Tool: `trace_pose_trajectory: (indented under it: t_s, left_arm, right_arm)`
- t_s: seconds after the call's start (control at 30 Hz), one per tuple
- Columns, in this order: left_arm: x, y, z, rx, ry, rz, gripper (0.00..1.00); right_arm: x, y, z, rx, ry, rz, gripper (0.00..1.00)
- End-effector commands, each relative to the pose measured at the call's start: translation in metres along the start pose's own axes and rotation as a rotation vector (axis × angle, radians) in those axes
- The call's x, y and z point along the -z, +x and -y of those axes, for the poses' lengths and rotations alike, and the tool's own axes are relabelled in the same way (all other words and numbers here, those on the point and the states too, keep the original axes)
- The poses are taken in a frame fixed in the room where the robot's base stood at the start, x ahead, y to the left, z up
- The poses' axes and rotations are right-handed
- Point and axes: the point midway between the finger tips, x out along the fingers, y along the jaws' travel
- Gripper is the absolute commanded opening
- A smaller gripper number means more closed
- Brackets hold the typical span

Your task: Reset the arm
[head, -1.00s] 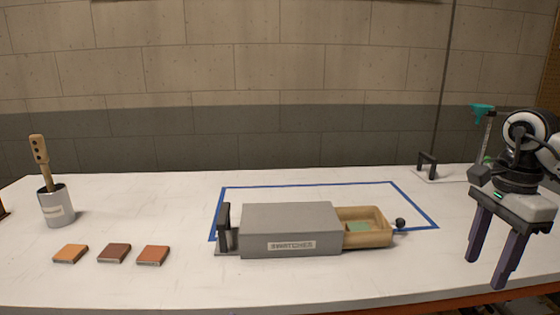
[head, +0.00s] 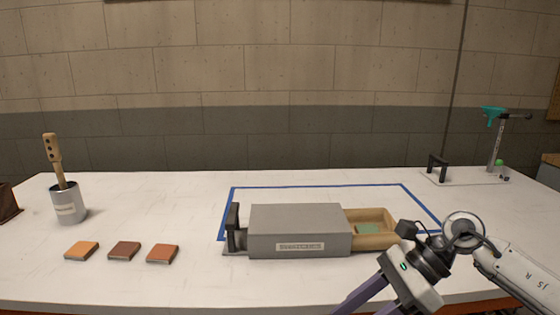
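My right gripper (head: 370,305) is at the lower right of the head view, in front of the drawer end of a grey box. Its two purple fingers point down and left, spread apart with nothing seen between them. The fingertips are cut off by the bottom edge. My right arm comes in from the lower right and hides the drawer's right end. My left gripper is not in view.
The grey labelled box (head: 300,230) has an open wooden drawer (head: 375,218) with a green piece (head: 368,229) inside. Three swatches (head: 124,251) and a metal cup (head: 68,204) with a wooden-handled tool stand left. A teal-topped stand (head: 496,140) is at back right.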

Motion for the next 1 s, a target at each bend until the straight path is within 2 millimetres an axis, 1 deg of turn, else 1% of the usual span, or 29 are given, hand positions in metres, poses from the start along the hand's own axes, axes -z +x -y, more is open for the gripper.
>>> trace_pose_trajectory:
  t_s: [0.03,0.1,0.13,0.2,0.27,0.3,0.37,0.4,0.47,0.5,0.53,0.57,0.6,0.63,0.67,0.7,0.73,0.77,0.8,0.87,0.9,1.0]
  left_arm:
    - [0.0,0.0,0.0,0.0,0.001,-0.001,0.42]
    - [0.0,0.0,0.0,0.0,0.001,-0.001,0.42]
    - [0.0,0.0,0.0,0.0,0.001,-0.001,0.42]
    - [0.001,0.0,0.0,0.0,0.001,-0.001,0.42]
    - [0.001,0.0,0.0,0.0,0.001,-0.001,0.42]
    - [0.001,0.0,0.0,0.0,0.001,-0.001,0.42]
    - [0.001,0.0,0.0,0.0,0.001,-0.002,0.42]
    - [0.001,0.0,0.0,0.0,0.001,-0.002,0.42]
    - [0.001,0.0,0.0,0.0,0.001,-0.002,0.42]
    - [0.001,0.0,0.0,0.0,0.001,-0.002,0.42]
    - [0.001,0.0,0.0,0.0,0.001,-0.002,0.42]
    - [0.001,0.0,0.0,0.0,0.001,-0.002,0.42]
    - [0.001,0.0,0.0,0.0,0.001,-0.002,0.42]
    - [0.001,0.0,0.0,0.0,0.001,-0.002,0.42]
    - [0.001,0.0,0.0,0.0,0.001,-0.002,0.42]
    - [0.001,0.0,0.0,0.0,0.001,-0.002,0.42]
    - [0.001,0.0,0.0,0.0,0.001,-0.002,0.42]
    - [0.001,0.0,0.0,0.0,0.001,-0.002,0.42]
    - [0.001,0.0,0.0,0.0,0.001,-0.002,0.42]
    - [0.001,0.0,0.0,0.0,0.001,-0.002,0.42]
    - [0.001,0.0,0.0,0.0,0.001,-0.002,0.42]
    - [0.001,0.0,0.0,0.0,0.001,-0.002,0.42]
  right_arm:
    - [-0.02,0.032,-0.014,-0.05,0.084,0.148,0.46]
    - [-0.052,0.057,-0.027,-0.1,0.231,0.356,0.46]
    - [-0.065,0.063,-0.031,-0.123,0.302,0.445,0.46]
    - [-0.088,0.072,-0.035,-0.175,0.491,0.643,0.46]
    - [-0.1,0.074,-0.032,-0.22,0.674,0.806,0.46]
    - [-0.103,0.074,-0.028,-0.248,0.806,0.91,0.46]
    - [-0.099,0.072,-0.018,-0.287,1.016,1.059,0.46]
    - [-0.091,0.071,-0.01,-0.312,1.163,1.154,0.46]
    - [-0.07,0.071,0.002,-0.345,1.396,1.289,0.46]
    - [-0.05,0.073,0.009,-0.364,1.557,1.373,0.46]
    - [-0.033,0.076,0.013,-0.377,1.68,1.433,0.46]
    - [-0.013,0.081,0.016,-0.386,1.807,1.491,0.46]
    - [0.017,0.088,0.017,-0.395,1.978,1.565,0.46]
    - [0.039,0.095,0.015,-0.4,2.105,1.615,0.46]
    - [0.061,0.102,0.012,-0.403,2.222,1.661,0.46]
    - [0.089,0.112,0.005,-0.402,2.372,1.713,0.46]
    - [0.109,0.12,-0.002,-0.399,2.48,1.748,0.46]
    - [0.129,0.129,-0.01,0.387,-2.549,-1.756,0.46]
    - [0.153,0.14,-0.023,0.348,-2.469,-1.652,0.46]
    - [0.185,0.155,-0.044,0.296,-2.356,-1.516,0.46]
    - [0.203,0.165,-0.059,0.264,-2.287,-1.438,0.46]
    - [0.236,0.183,-0.093,0.205,-2.148,-1.29,0.46]
